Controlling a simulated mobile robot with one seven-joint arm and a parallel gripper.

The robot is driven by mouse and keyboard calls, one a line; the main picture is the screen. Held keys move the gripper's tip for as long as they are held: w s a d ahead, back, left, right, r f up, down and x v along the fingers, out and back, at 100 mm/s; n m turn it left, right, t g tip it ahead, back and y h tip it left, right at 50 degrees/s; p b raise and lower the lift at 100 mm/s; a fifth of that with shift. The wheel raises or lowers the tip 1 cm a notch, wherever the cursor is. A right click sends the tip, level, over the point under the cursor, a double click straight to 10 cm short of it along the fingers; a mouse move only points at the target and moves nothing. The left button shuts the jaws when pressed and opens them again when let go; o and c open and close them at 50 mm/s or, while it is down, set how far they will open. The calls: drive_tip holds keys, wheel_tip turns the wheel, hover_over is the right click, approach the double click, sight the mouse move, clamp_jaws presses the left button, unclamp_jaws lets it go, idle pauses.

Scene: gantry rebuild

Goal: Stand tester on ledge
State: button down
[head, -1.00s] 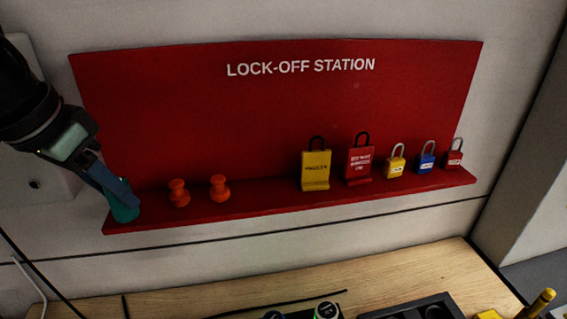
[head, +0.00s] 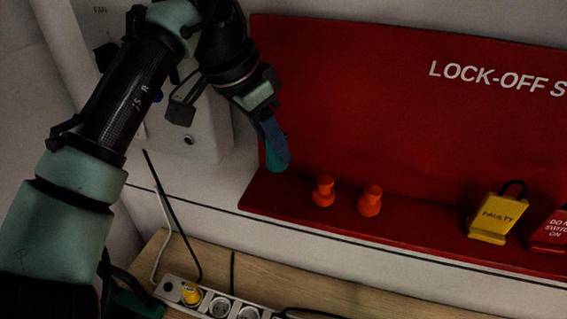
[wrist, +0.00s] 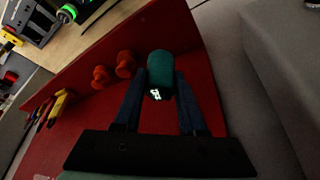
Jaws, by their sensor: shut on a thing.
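The tester is a small teal rounded body (head: 278,160) at the left end of the red ledge (head: 268,193), in front of the red backboard. My gripper (head: 274,142) has its blue fingers shut on it. In the wrist view the tester (wrist: 160,68) sits between both fingers (wrist: 155,88), with small white lit marks on its near end. In the head view its lower end appears close to the ledge's back edge. I cannot tell whether it touches the ledge.
Two orange knobs (head: 323,191) (head: 370,201) stand on the ledge right of the tester. A yellow "FAULTY" tag (head: 496,218) and a red tag (head: 552,232) stand farther right. A white socket strip (head: 215,303) lies on the wooden bench below.

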sight(268, 160)
drive_tip(key=shift+f+p, duration=0.65)
drive_tip(key=shift+f, duration=2.05)
drive_tip(key=shift+c, duration=2.4)
unclamp_jaws()
drive_tip(key=shift+f, duration=0.15)
drive_tip(key=b+v, duration=0.3)
drive_tip(key=v, duration=0.9)
drive_tip(key=shift+b, duration=0.3)
drive_tip(key=shift+d, duration=0.1)
